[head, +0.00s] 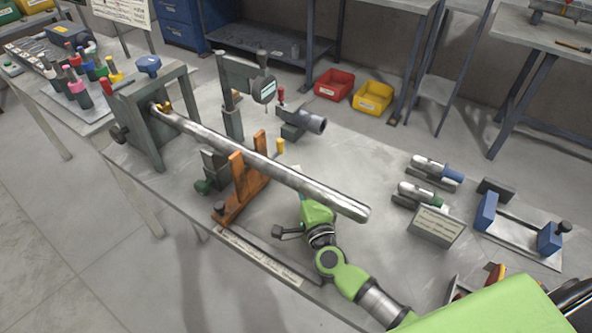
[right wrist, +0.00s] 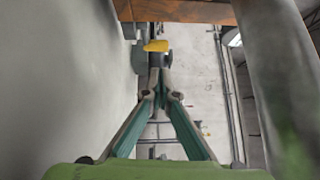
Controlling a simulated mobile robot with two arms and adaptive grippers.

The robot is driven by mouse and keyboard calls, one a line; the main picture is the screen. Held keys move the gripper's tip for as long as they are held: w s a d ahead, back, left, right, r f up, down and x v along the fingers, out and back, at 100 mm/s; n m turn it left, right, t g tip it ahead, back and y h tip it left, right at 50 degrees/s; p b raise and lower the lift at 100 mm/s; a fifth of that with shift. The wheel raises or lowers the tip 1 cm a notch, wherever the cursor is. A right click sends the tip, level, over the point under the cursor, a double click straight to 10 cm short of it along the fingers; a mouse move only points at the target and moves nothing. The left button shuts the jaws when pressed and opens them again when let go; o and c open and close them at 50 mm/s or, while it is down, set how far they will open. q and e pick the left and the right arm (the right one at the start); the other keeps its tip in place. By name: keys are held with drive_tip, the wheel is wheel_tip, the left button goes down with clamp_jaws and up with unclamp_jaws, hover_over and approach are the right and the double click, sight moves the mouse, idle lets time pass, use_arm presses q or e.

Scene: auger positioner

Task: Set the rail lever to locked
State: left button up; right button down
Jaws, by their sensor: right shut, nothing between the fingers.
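A small yellow handle (head: 281,147), which looks like the rail lever, stands on the bench just behind the orange support (head: 240,182). In the right wrist view a yellow handle (right wrist: 156,46) lies just beyond my fingertips, apart from them as far as I can tell; whether it is locked I cannot tell. My right gripper (right wrist: 160,88) is shut and empty. In the head view its green body (head: 317,211) is below the long tube, which hides the fingers. My left gripper is not in view.
The long metal tube (head: 260,163) runs from the grey stand (head: 147,125) over the orange support, close above my right wrist. A gauge post (head: 232,122) and a red-handled clamp (head: 300,122) stand behind. Grey cylinders and a blue-ended fixture (head: 487,212) are at right.

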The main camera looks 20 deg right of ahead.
drive_tip(key=w, duration=0.8)
drive_tip(key=shift+w+d+r, duration=0.1)
drive_tip(key=shift+w+d, duration=0.05)
drive_tip(key=shift+d, duration=0.05)
drive_tip(key=shift+w+a, duration=0.25)
drive_tip(key=shift+w, duration=0.25)
drive_tip(key=shift+r, duration=0.15)
drive_tip(key=shift+s, duration=0.15)
